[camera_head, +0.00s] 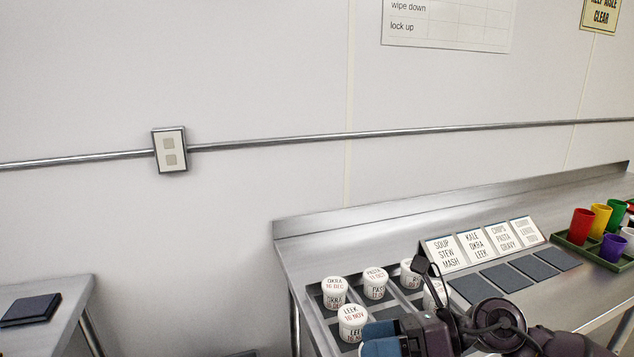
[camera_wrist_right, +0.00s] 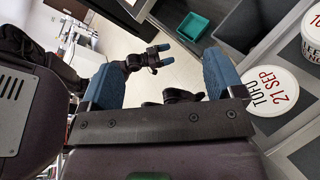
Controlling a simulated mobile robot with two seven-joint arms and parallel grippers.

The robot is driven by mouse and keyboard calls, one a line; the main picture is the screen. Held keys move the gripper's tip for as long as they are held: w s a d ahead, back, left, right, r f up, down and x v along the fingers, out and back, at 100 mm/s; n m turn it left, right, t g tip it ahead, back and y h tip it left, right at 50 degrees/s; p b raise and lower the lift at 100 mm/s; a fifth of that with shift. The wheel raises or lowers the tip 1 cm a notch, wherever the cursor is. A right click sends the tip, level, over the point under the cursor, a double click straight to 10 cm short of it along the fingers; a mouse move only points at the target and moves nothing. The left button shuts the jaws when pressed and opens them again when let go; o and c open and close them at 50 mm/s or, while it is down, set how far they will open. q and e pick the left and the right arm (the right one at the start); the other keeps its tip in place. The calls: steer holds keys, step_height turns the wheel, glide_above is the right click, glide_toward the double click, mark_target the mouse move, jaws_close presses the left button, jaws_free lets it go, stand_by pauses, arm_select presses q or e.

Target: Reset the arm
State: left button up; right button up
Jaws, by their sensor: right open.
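My right gripper (camera_head: 381,338) enters from the bottom right in the head view, its blue fingertips by the front of the lidded tubs. In the right wrist view my right gripper (camera_wrist_right: 163,82) is open, with nothing between its blue fingers. A white tub marked TOFU 21 SEP (camera_wrist_right: 272,92) lies just outside its right finger. My left gripper (camera_wrist_right: 166,54) shows small in the right wrist view, its two blue fingertips apart and empty. It is out of the head view.
Labelled white tubs, including a leek tub (camera_head: 352,314) and an okra tub (camera_head: 334,283), stand in a rack on the steel counter (camera_head: 330,243). Name cards (camera_head: 446,252) and dark pads (camera_head: 506,277) lie right. Coloured cups (camera_head: 581,226) stand on a green tray (camera_head: 585,250). A dark slab (camera_head: 30,309) lies on the left table.

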steer(key=w+d+r+m+t+y, duration=0.1)
steer(key=d+r+m+t, duration=0.3)
steer(key=m+t, duration=1.1)
steer(key=s+d+f+m+t+h, duration=0.1)
steer(key=d+f+m+h, duration=0.45)
steer(key=m+h, duration=0.35)
steer(key=d+f+m+t+h, duration=0.2)
steer(key=d+f+m+h, duration=0.35)
steer(key=m, duration=0.55)
steer(key=s+d+f+m+g+h, duration=0.5)
steer(key=s+f+m+g, duration=0.3)
steer(key=s+f, duration=0.15)
steer(key=s+f+m+g+y, duration=0.1)
steer(key=s+f+g, duration=0.15)
steer(key=s, duration=0.25)
steer(key=s+a+f+m+g, duration=0.1)
steer(key=s+g, duration=0.2)
steer(key=s, duration=0.2)
steer(key=s+f+m+g+y, duration=0.1)
steer(key=s+f+g, duration=0.15)
steer(key=s, duration=0.25)
steer(key=w+f+t, duration=0.8)
steer(key=f, duration=0.1)
steer(key=shift+y, duration=0.35)
